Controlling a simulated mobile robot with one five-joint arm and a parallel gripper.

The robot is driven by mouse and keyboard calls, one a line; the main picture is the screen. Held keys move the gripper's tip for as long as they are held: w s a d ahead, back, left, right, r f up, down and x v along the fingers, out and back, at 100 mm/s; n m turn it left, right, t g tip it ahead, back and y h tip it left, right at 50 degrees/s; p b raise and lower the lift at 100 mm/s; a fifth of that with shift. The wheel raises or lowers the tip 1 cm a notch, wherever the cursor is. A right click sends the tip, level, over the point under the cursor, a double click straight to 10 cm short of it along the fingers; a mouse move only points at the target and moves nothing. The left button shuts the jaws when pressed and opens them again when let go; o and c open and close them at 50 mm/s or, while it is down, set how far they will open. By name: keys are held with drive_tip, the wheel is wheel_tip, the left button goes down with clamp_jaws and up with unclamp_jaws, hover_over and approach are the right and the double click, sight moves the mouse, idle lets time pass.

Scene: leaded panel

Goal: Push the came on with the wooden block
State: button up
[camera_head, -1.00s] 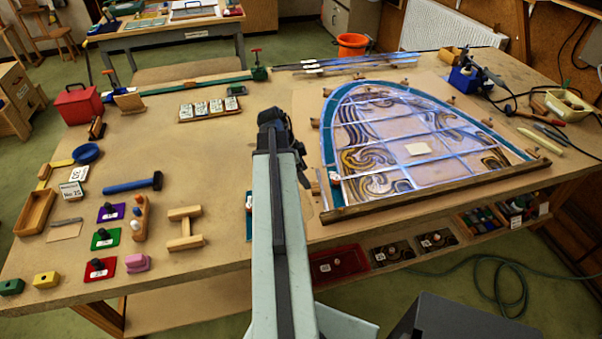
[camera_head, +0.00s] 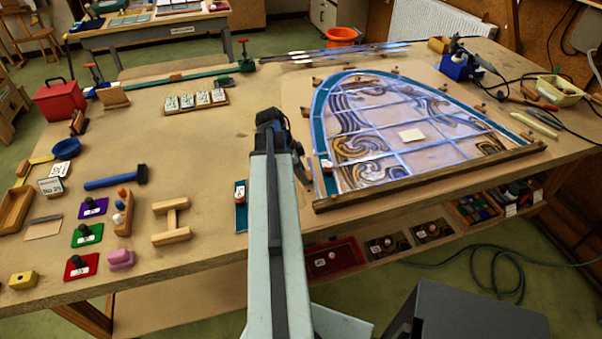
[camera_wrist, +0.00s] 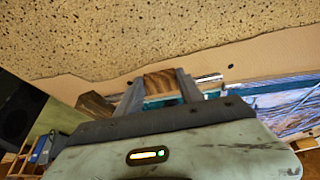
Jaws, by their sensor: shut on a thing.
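In the wrist view my gripper (camera_wrist: 158,88) is shut on a small wooden block (camera_wrist: 160,80), with a finger on each side of it. A pale, silvery strip (camera_wrist: 209,78), perhaps the came, shows just right of the block; I cannot tell if they touch. In the head view my gripper (camera_head: 270,117) is a dark shape left of the leaded panel (camera_head: 372,143). The block is hidden there by my arm. The panel is arched, with blue and amber glass, grey cames and a teal border. A wooden batten (camera_head: 430,177) lies along its front edge.
A teal strip (camera_head: 240,212) lies beside my arm. A soldering stand (camera_head: 458,68) is at the back right.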

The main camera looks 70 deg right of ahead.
drive_tip(key=shift+s+d, duration=0.7)
drive_tip(key=shift+s, duration=0.15)
drive_tip(key=o, duration=1.4)
drive_tip(key=p+v, duration=0.7)
drive_tip(key=shift+w+a+r, duration=0.1)
drive_tip(key=shift+r, duration=0.25)
